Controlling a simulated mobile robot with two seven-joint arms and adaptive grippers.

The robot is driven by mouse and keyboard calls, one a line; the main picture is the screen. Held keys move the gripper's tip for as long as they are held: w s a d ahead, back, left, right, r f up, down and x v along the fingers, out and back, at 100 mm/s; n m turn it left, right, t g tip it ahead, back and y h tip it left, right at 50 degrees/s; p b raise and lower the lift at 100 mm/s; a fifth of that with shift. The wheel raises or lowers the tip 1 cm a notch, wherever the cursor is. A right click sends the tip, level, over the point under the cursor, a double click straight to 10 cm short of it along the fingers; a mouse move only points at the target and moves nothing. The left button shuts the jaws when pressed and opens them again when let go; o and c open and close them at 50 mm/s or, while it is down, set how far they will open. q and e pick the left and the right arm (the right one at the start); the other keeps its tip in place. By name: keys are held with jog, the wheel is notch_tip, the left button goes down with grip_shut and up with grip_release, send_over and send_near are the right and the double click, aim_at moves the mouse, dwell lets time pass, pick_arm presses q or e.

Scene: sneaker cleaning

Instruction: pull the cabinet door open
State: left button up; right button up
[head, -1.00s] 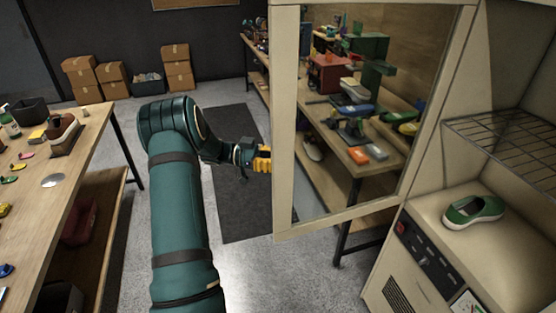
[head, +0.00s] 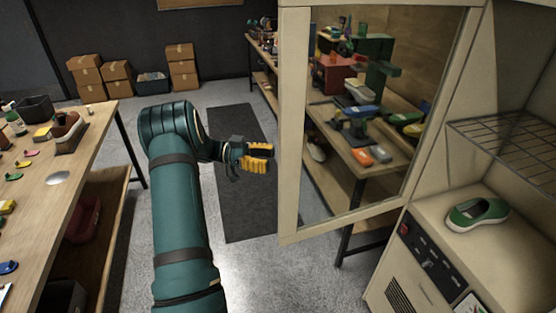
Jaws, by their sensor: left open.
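The cabinet door (head: 287,150), a cream frame around a clear pane, stands swung open at the centre of the head view. Its hinge side is at the right, by the cream cabinet (head: 420,240). The cabinet's inside shows, with a green shoe (head: 477,213) on its floor and a wire shelf (head: 510,140) above. No handle can be made out. My right gripper is not in view.
A wooden workbench (head: 92,150) with shoes and small items stands at the left. Another bench (head: 372,172) with tools shows through the door pane. A dark floor mat (head: 237,205) lies between. Cardboard boxes (head: 182,72) stand at the back wall.

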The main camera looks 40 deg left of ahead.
pick_arm(q)
jog(key=v, duration=0.8)
jog(key=shift+s+a, duration=0.1)
dwell(0.3)
